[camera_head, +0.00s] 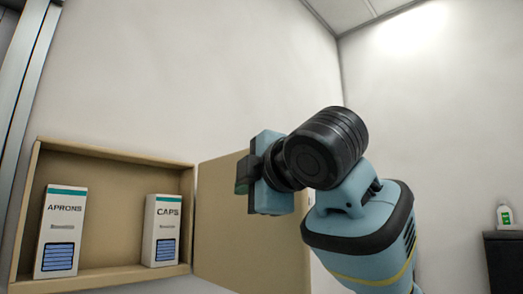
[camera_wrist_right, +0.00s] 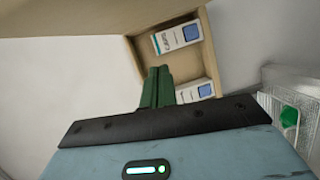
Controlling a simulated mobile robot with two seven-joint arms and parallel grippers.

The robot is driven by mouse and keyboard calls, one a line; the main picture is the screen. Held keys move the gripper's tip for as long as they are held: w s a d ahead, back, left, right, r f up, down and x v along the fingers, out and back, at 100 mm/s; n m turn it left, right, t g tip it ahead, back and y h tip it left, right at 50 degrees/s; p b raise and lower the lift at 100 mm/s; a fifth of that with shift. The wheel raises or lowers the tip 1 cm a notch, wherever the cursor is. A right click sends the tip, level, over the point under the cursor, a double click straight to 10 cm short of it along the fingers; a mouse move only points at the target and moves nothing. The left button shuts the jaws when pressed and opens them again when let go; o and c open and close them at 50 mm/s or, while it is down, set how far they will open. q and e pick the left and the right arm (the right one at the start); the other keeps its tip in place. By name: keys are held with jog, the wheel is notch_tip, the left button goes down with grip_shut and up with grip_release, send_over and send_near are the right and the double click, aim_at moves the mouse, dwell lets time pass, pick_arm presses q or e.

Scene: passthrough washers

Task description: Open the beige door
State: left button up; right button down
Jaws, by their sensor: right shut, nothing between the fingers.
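The beige door (camera_head: 222,225) stands swung open to the right of its wall cabinet (camera_head: 112,154) in the head view. Inside the cabinet are a white APRONS box (camera_head: 61,232) and a white CAPS box (camera_head: 161,231). My right gripper (camera_head: 243,173) is in front of the door's upper part, its fingers shut with nothing between them. In the right wrist view its green fingers (camera_wrist_right: 158,86) are together, with the cabinet and its boxes beyond them. Whether the fingers touch the door cannot be told. My left gripper is not in view.
A dark stand (camera_head: 503,262) with a white and green bottle (camera_head: 505,215) is at the far right. A metal frame (camera_head: 28,90) runs up the left edge. The wall above the cabinet is bare.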

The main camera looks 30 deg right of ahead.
jog(key=s+d+r+t+h, duration=0.1)
jog(key=s+r, duration=0.5)
jog(key=r, duration=0.2)
jog(key=shift+d, duration=0.25)
jog(key=w+d, duration=0.4)
jog(key=w, duration=0.6)
jog(key=shift+w+n, duration=0.3)
jog(key=shift+w, duration=0.05)
jog(key=shift+d, duration=0.1)
jog(key=w+d+n+y, duration=0.2)
jog(key=w+d+y, duration=0.1)
jog(key=d, duration=0.7)
jog(key=shift+w+n+y, duration=0.15)
jog(key=shift+n+y, duration=0.15)
jog(key=shift+y, duration=0.4)
